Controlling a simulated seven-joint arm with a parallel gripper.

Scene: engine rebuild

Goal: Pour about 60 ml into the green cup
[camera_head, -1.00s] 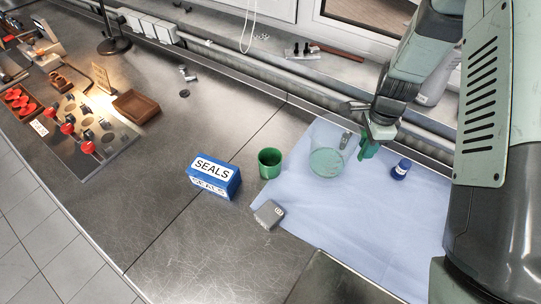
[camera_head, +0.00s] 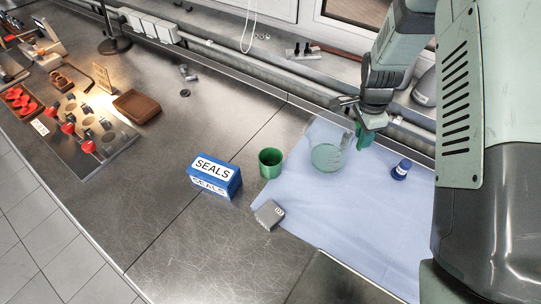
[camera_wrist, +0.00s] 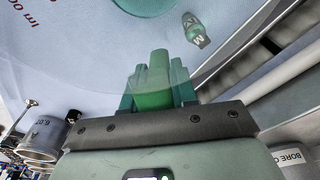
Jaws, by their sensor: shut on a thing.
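The green cup (camera_head: 270,163) stands upright and open on the bare metal bench, just left of the blue mat. A clear measuring jug (camera_head: 326,158) with pale green liquid in its bottom is right of the cup, over the mat. My gripper (camera_head: 364,139) is at the jug's right side. In the wrist view, my gripper (camera_wrist: 153,90) is shut on the jug's green handle, and the jug's clear wall with markings (camera_wrist: 22,14) fills the upper part. Whether the jug's base touches the mat is unclear. The cup's inside bottom is not clearly seen.
A blue SEALS box (camera_head: 214,176) stands left of the cup. A small grey block (camera_head: 269,214) lies at the mat's (camera_head: 330,225) left edge. A pipe runs behind.

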